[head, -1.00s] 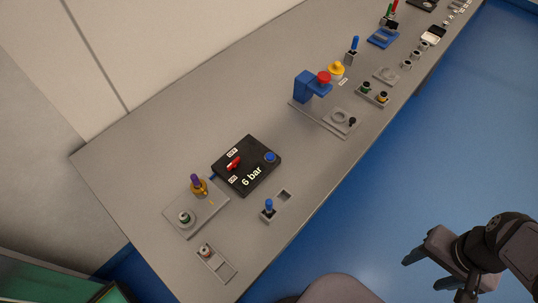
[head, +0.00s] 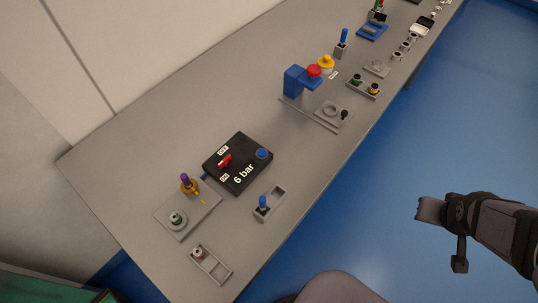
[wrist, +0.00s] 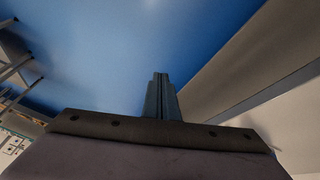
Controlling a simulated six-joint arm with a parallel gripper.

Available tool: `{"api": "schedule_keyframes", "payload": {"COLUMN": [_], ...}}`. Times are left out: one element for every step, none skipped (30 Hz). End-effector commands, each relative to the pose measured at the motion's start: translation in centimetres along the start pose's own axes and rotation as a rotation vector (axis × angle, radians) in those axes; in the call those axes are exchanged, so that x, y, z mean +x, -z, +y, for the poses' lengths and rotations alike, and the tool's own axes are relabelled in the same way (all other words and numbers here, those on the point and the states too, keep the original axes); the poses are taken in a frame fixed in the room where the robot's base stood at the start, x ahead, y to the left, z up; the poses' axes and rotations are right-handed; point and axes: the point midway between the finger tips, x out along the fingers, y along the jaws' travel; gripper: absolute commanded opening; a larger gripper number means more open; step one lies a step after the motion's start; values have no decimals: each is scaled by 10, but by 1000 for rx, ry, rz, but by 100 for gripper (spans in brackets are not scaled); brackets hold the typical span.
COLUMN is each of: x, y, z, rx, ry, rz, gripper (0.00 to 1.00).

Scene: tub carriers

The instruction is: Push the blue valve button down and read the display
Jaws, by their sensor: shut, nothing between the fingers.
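The blue valve button (head: 263,153) sits on the right corner of a black box (head: 239,143) on the grey bench, and nothing touches it. White text on the box's front reads "6 bar" (head: 244,174); no other reading shows. A red lever switch (head: 225,161) with small white labels is on the same box. My gripper (head: 430,208) is off to the right, over the blue floor and well away from the box. In the wrist view my gripper's fingers (wrist: 160,95) are together and empty. The button and box are out of the wrist view.
Left of the box is a plate (head: 172,215) with a purple-topped brass piece. In front are a tray with a blue peg (head: 263,203) and another tray (head: 211,264). A blue press with a red knob (head: 314,71) stands behind. Space over the floor is open.

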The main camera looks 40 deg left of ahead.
Motion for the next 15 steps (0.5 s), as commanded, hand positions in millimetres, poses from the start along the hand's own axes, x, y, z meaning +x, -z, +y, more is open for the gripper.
{"api": "schedule_keyframes", "payload": {"x": [11, 14, 18, 20, 22, 24, 24, 25, 24, 24, 22, 20, 17, 14, 9], "y": [14, 24, 37, 47, 56, 67, 74, 81, 89, 95, 99, 104, 106, 108, 108], "z": [-9, -15, -24, -32, -41, -53, -64, -75, -91, -104, -117, -135, -150, -164, -183], "rx": [-54, -87, -130, -161, -194, -235, -265, -297, -337, -367, -396, -436, -463, -491, -527], "ry": [11, 19, 34, 48, 64, 89, 111, 135, 170, 200, 231, 277, 314, 352, 406], "rz": [62, 101, 156, 196, 235, 288, 327, 364, 414, 450, 485, 531, 565, 597, 637], "gripper": [0, 0, 0, 0, 0, 0, 0, 0, 0, 0, 0, 0, 0, 0, 0]}}
